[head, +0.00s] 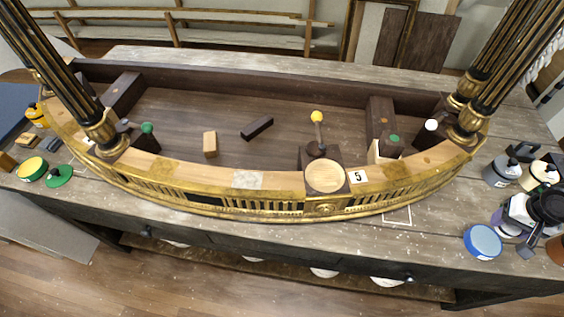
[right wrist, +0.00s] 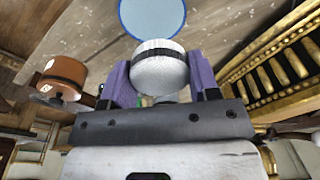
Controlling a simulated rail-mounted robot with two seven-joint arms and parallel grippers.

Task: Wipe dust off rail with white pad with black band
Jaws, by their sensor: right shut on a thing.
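The white pad with a black band (right wrist: 158,68) is between the purple fingers of my right gripper (right wrist: 160,82) in the right wrist view. The gripper is shut on it. In the head view my right gripper (head: 507,222) is at the far right, over the grey tabletop and away from the rail. The pad is mostly hidden there. The curved gilt rail (head: 205,172) has a pale wood top. A whitish-grey dusty patch (head: 247,180) lies on it, left of the round wooden disc (head: 325,177). My left gripper is not in view.
A blue-rimmed disc (head: 483,242) lies beside my right gripper. Grey (head: 501,171) and cream (head: 540,175) jars stand behind it. Gilt-black columns (head: 500,65) rise from the rail. A yellow-knobbed tool (head: 317,118) stands behind the wooden disc. A label "5" (head: 357,176) sits beside it.

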